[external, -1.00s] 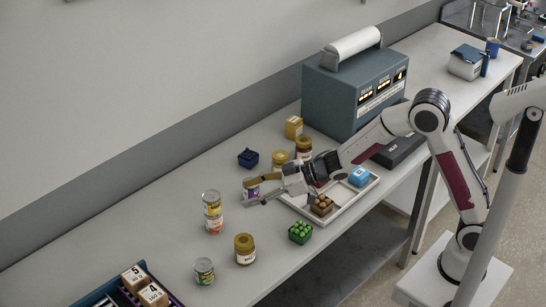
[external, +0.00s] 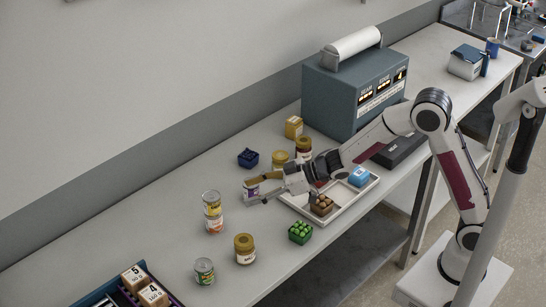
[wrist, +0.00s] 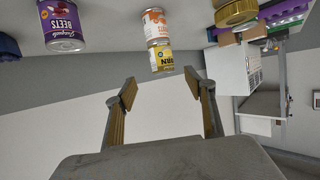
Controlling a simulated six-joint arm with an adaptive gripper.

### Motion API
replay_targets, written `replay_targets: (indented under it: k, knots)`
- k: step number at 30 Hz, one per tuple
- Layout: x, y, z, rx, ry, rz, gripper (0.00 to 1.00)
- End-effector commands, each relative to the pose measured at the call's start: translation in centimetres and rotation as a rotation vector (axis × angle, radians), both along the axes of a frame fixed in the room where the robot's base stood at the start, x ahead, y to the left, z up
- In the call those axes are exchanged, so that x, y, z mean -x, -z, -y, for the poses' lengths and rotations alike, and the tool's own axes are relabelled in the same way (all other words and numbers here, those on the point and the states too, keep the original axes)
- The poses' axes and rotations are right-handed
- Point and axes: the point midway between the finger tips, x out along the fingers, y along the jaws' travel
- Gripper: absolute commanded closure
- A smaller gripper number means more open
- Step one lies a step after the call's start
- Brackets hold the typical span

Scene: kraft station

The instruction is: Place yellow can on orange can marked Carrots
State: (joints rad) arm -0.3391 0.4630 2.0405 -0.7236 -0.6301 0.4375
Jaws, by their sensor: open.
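The yellow can (external: 212,209) stands upright on top of the orange can (external: 215,226), left of my gripper in the external view. In the wrist view, which is upside down, the yellow can (wrist: 161,60) shows a dark label, and the orange can (wrist: 155,24) touches it. The two look roughly in line. My gripper (external: 248,192) is open and empty, apart from the stack. Its spread fingers also show in the wrist view (wrist: 165,92), with clear space between them and the yellow can.
A purple beets can (wrist: 63,25) stands close by my gripper. A gold-lidded jar (external: 245,250) and a green can (external: 204,271) stand in front of the stack. Bare table lies left of the stack.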

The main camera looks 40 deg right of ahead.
Motion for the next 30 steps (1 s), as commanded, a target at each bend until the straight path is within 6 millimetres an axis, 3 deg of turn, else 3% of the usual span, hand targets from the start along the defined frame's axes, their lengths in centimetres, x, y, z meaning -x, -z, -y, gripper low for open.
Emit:
replay_targets:
  k: [5, 14, 23, 30]
  knots:
    - [-0.2, -1.3, 1.9, 0.026, 0.049, 0.003, 0.46]
    - [0.4, -5.0, 9.2, 0.114, 0.222, -0.014, 0.46]
    - [3.7, -8.0, 17.2, 0.196, 0.401, -0.075, 0.46]
    - [7.9, -9.6, 22.7, 0.242, 0.525, -0.15, 0.46]
